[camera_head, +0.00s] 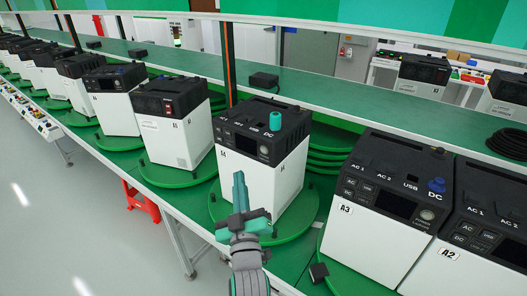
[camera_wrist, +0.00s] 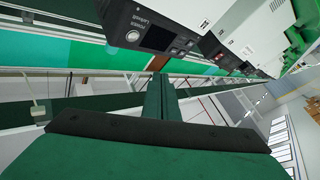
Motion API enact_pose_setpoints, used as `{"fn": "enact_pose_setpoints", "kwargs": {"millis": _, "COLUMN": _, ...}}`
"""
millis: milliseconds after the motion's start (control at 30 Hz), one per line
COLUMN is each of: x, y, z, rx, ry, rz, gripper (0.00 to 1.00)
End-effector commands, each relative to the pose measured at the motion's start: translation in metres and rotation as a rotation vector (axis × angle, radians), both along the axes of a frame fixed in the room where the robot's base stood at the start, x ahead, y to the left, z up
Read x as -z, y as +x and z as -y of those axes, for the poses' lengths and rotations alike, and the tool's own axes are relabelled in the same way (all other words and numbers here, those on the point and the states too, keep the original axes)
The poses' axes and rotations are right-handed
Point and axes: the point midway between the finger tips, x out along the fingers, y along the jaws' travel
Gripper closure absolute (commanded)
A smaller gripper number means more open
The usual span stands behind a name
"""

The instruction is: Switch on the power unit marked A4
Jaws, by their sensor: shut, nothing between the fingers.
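The power unit (camera_head: 276,186) left of the one marked A3 stands on a round green turntable plate (camera_head: 306,218). It has a white body, a black top and a teal cap (camera_head: 275,121). A unit's panel also shows in the wrist view, with a screen (camera_wrist: 158,38) and a round button (camera_wrist: 132,36). My gripper (camera_head: 240,186) is shut and empty, fingers upward, in front of the unit's white face and below the panel. Contact cannot be told.
Units marked A3 (camera_head: 362,242) and A2 (camera_head: 451,271) stand to the right. Several similar units line the table to the left, on round green plates. A green shelf (camera_head: 330,98) with small black boxes runs behind. A red stool (camera_head: 140,203) stands on the grey floor.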

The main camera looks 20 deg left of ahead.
Motion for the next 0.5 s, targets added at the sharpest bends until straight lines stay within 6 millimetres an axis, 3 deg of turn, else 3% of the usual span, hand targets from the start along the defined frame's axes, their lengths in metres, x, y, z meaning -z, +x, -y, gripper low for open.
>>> {"fn": "enact_pose_setpoints", "kwargs": {"millis": 133, "x": -0.011, "y": 0.0033, "z": -0.0056, "rx": -0.007, "ry": -0.006, "rz": 0.013, "gripper": 1.0}}
{"fn": "enact_pose_setpoints", "kwargs": {"millis": 500, "x": -0.0109, "y": 0.0043, "z": -0.0053, "rx": -0.006, "ry": -0.007, "rz": 0.013, "gripper": 1.0}}
